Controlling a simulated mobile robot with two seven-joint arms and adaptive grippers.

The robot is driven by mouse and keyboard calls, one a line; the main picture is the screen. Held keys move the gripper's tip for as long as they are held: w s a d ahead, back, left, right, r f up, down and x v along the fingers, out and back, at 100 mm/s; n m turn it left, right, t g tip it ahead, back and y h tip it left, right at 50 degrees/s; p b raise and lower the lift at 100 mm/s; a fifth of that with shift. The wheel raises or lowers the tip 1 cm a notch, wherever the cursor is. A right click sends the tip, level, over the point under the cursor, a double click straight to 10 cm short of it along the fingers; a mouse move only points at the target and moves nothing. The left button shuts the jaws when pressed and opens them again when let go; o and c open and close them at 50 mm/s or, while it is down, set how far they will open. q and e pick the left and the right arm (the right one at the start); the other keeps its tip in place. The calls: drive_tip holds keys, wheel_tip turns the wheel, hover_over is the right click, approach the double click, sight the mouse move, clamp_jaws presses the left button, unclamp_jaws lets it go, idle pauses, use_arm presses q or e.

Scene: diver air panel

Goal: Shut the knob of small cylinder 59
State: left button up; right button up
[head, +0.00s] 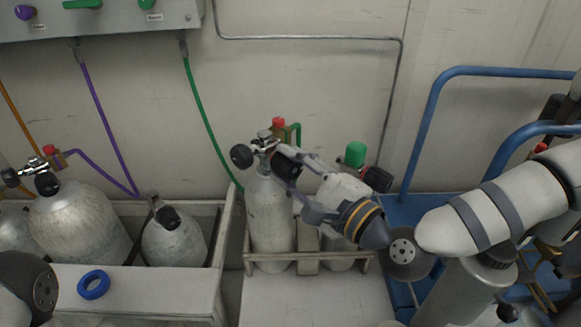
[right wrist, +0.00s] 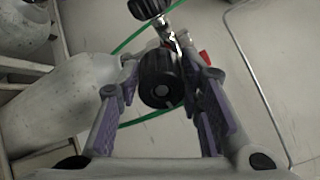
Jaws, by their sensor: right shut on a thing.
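A slim pale grey cylinder (head: 268,215) stands upright in a low wooden rack in the middle of the head view. I cannot read a number on it. Its metal valve carries a black knob (head: 287,162) on the right and another black knob (head: 241,156) on the left. My right gripper (head: 292,172) comes in from the right and is shut on the right-hand knob. In the right wrist view this ribbed black knob (right wrist: 160,78) sits between the two purple-padded fingers. The second knob (right wrist: 147,6) shows beyond it. My left gripper is not in view.
A green-capped cylinder (head: 340,188) stands close by, under my right gripper. A wooden box (head: 140,285) at left holds larger cylinders, with a blue ring (head: 94,285) on its front. A green hose (head: 205,122) runs down the wall. Blue rails (head: 432,120) stand right.

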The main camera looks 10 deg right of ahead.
drive_tip(key=o, duration=1.2)
drive_tip(key=shift+c, duration=0.2)
drive_tip(key=v, duration=0.7)
drive_tip(key=shift+s, duration=0.25)
drive_tip(key=shift+d, duration=0.1)
